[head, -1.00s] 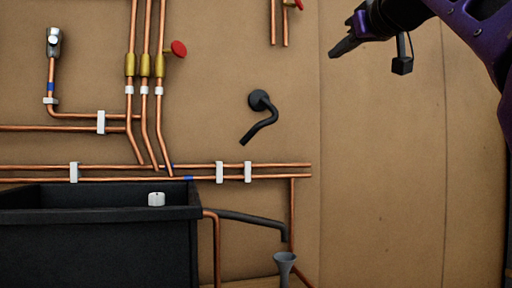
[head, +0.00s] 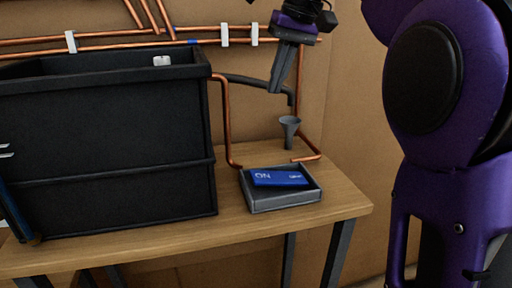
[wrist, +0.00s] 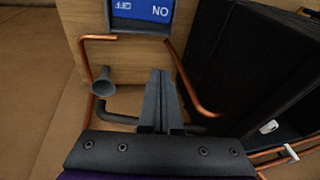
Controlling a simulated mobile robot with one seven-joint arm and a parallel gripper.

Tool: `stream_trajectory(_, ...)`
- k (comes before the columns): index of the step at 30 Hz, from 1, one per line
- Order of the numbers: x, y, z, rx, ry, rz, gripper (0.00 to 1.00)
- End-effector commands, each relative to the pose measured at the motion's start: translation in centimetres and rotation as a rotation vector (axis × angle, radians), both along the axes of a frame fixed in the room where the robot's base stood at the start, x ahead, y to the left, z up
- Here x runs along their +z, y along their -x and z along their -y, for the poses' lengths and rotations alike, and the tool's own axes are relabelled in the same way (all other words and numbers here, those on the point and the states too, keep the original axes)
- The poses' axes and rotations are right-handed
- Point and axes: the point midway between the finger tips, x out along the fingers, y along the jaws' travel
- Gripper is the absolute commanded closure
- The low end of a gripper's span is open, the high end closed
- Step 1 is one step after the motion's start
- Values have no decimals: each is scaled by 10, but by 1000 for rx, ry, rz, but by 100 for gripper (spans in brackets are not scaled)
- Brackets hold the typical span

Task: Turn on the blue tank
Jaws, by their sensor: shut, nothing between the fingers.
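A blue plate (head: 281,178) marked "ON" lies tilted in a grey tray (head: 283,203) on the wooden table. I cannot tell whether it is a switch or a loose card. It shows upside down at the top of the wrist view (wrist: 143,10). A large black tank (head: 110,148) stands left of it; no wholly blue tank shows. My gripper (head: 274,90) points down, shut and empty, in front of the wall pipes, above the tray and apart from it. In the wrist view my closed fingers (wrist: 159,73) are below the plate in the picture.
A grey funnel (head: 289,130) stands behind the tray, under a black outlet pipe (head: 258,83). Copper pipes (head: 226,120) run between the tank and tray and along the wall. A blue object (head: 15,212) is cut off at the left edge. The table's right front corner is clear.

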Motion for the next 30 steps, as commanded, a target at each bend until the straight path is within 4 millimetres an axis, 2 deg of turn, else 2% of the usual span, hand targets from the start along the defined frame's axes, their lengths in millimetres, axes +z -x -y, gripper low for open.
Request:
stream_trajectory(3,-17,12,3,-13,24,-112,100)
stream_trajectory(9,-31,26,6,-20,52,-210,100)
stream_trajectory(23,-34,28,5,-22,58,-224,100)
stream_trajectory(26,-42,29,4,-20,57,-225,100)
stream_trajectory(30,-65,31,-1,-20,57,-225,100)
